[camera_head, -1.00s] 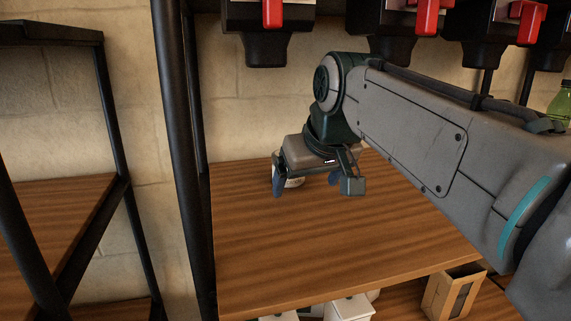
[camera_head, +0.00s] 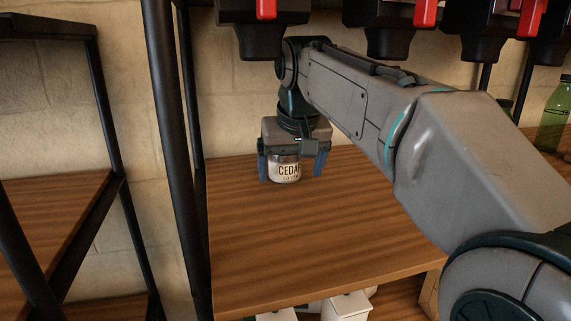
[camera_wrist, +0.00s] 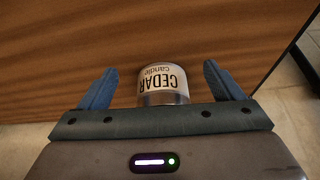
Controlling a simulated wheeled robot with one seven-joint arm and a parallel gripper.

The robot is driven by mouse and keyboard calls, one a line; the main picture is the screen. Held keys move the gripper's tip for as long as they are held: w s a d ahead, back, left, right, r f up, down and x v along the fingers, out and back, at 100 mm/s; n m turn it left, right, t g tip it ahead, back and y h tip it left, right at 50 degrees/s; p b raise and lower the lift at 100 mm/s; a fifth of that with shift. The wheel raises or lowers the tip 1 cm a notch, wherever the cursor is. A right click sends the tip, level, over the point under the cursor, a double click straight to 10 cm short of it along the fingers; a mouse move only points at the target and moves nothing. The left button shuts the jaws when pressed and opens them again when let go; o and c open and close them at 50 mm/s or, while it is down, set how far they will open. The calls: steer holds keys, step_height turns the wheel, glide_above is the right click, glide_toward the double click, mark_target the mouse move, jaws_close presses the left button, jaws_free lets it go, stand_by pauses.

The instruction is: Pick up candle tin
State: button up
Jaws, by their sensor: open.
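The candle tin (camera_head: 286,170) is a small silvery tin with a white "CEDAR" label. It stands upright on the upper wooden shelf, toward the back. My gripper (camera_head: 291,176) is open and points down, with its two blue fingers on either side of the tin and its palm over the tin's top. In the wrist view the tin (camera_wrist: 162,85) sits between the spread fingers of my gripper (camera_wrist: 160,88), with a gap on each side. The tin's top is partly hidden by my gripper's body.
The wooden shelf (camera_head: 300,235) is clear in front of the tin. A black post (camera_head: 172,130) stands to the left. Black dispensers with red handles (camera_head: 265,40) hang above. A green bottle (camera_head: 554,118) stands far right. White containers (camera_head: 345,307) sit below.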

mark_target(285, 161)
steer(key=w, duration=0.2)
steer(key=w+a, duration=0.1)
steer(key=w, duration=0.1)
steer(key=shift+w, duration=0.15)
steer(key=shift+w+a+f+b, duration=0.1)
steer(key=shift+w+f+b, duration=0.1)
steer(key=shift+w+b, duration=0.2)
steer(key=shift+f+b, duration=0.35)
steer(key=shift+f, duration=0.05)
steer(key=c, duration=1.1)
steer(key=shift+r, duration=0.25)
steer(key=shift+c, duration=0.3)
